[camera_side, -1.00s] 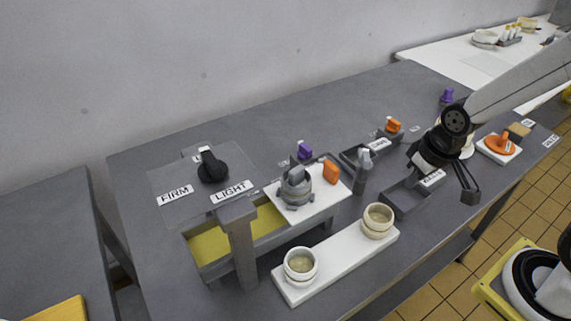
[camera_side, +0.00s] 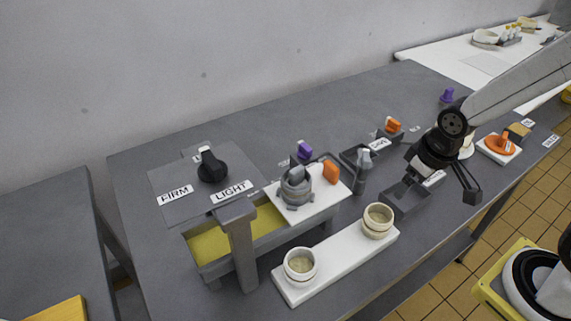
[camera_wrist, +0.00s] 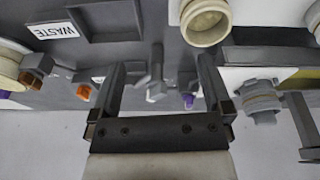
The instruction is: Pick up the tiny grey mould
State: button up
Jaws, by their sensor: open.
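A small grey lidded pot (camera_side: 296,188) stands on a white board left of my gripper in the side view. It also shows at the right of the wrist view (camera_wrist: 262,102), outside my fingers. A slim grey upright piece with a pale top (camera_side: 363,172) stands nearer my gripper. It also appears between the fingers in the wrist view (camera_wrist: 155,72), farther off. I cannot tell for sure which of these is the tiny grey mould. My gripper (camera_side: 438,188) is open and empty, above the waste tray area, right of both; its fingers show in the wrist view (camera_wrist: 160,88).
A shallow grey tray (camera_side: 404,197) lies under my gripper by the WASTE label (camera_wrist: 57,30). Two cream cups (camera_side: 378,219) (camera_side: 300,264) stand on a white strip (camera_side: 336,262) at the front. An orange block (camera_side: 331,172) and purple knob (camera_side: 305,151) are near the grey pot.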

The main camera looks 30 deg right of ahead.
jog(key=w+a+n+t+h, duration=0.1)
jog(key=n+h, duration=0.1)
jog(key=n, duration=0.4)
jog(key=w+a+n+t+h, duration=0.1)
jog(key=a+n+h, duration=0.1)
jog(key=n, duration=0.5)
jog(key=w+a+f+n+h, duration=0.1)
jog(key=a+n+h, duration=0.1)
jog(key=n, duration=0.5)
jog(key=shift+a+t, duration=0.1)
jog(key=shift+t, duration=0.3)
jog(key=w+a+r+n+t, duration=0.1)
jog(key=w+a+n+t, duration=0.2)
jog(key=a+n, duration=0.2)
jog(key=n+t+y, duration=0.4)
jog(key=n+t, duration=0.1)
jog(key=n, duration=0.3)
send_near(298, 180)
jog(key=x, duration=0.3)
jog(key=shift+x, duration=4)
